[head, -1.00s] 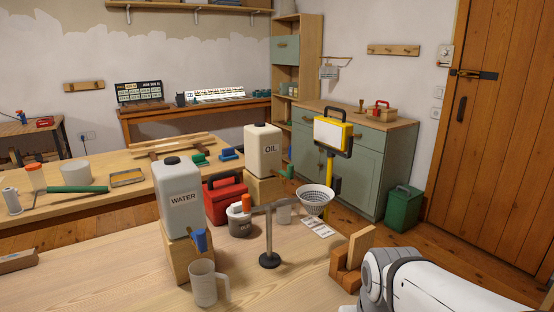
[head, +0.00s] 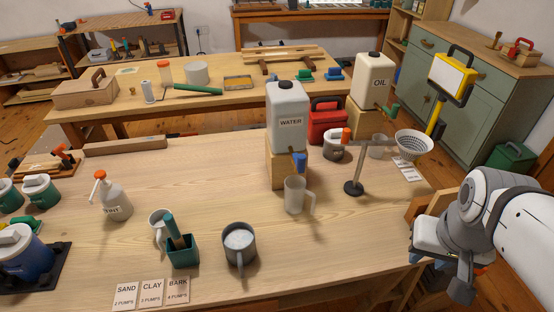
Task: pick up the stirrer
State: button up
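A dark green square holder (head: 183,252) stands near the front of the near table. A green-handled tool (head: 175,229) leans in it, tilted, its lower end hidden; it looks like the stirrer, but I cannot be sure. A white mug (head: 158,224) stands just behind the holder. A grey pot (head: 239,243) with pale contents stands to its right. My gripper (head: 442,268) is at the right, beyond the table's right edge, far from the holder. I see nothing held, and its finger gap is not clear.
A spray bottle (head: 112,197) stands left of the mug. SAND, CLAY and BARK cards (head: 151,291) lie at the front edge. A WATER jug (head: 288,118), clear mug (head: 294,196) and post stand (head: 354,187) are towards the right. The table between pot and my gripper is clear.

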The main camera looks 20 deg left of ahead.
aim_at(169, 219)
jog(key=u, duration=1.55)
jog(key=k, duration=1.25)
jog(key=u, duration=0.65)
jog(key=i, duration=1.8)
jog(key=z, duration=0.65)
